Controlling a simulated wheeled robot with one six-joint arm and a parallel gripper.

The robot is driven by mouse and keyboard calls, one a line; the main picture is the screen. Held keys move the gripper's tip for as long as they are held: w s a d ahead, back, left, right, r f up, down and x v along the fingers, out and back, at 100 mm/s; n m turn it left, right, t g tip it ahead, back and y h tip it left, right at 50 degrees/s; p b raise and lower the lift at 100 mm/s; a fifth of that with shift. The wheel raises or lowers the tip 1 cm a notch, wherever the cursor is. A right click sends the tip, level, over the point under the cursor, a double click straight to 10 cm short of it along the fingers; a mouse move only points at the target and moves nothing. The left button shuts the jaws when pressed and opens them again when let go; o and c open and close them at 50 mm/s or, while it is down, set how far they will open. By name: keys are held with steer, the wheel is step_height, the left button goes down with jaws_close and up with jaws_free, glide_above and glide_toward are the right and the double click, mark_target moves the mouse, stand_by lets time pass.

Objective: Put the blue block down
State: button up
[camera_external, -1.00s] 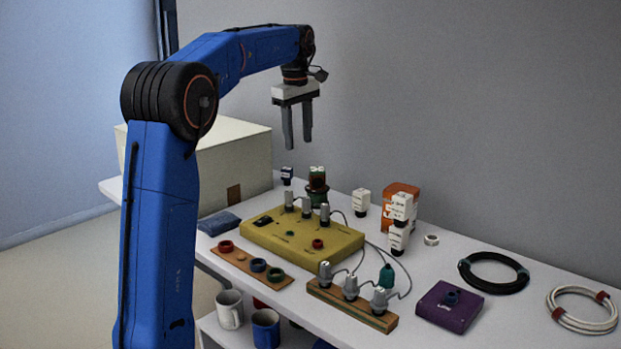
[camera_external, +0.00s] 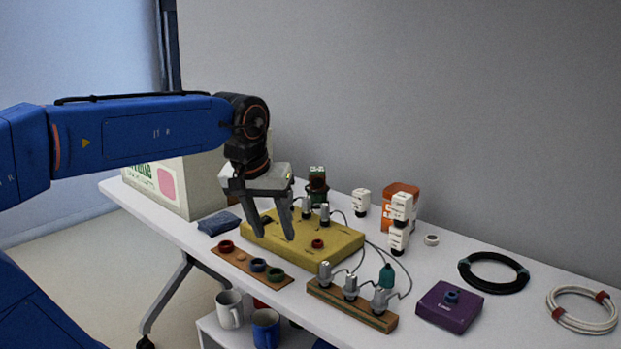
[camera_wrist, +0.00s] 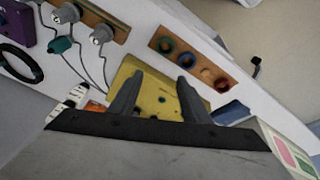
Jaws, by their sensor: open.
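I cannot make out a clear blue block in either view. A dark blue, folded-looking item (camera_external: 219,223) lies on the table left of the yellow box (camera_external: 342,244); it also shows in the wrist view (camera_wrist: 231,112). My gripper (camera_external: 274,236) is open and points down over the left part of the yellow box. Nothing shows between its fingers. In the wrist view my gripper (camera_wrist: 161,82) has its fingers apart in front of the yellow box (camera_wrist: 157,101). Whether the fingertips touch the box I cannot tell.
A board with coloured rings (camera_external: 239,258) lies in front of the yellow box. A wooden strip with plugs (camera_external: 382,323), a purple box (camera_external: 432,312), stacked white pieces (camera_external: 398,239) and cable coils (camera_external: 493,285) stand to the right. Mugs (camera_external: 229,312) sit below.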

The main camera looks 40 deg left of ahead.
steer(key=s+d+f+m, duration=0.1)
steer(key=s+f+m, duration=0.1)
steer(key=s+f, duration=0.3)
steer(key=s+d+f+m+t, duration=0.1)
steer(key=s+d+f+m, duration=0.1)
steer(key=s+f, duration=0.3)
steer(key=shift+s+d+f+m, duration=0.3)
steer(key=shift+s+m, duration=0.2)
steer(key=shift+s, duration=0.25)
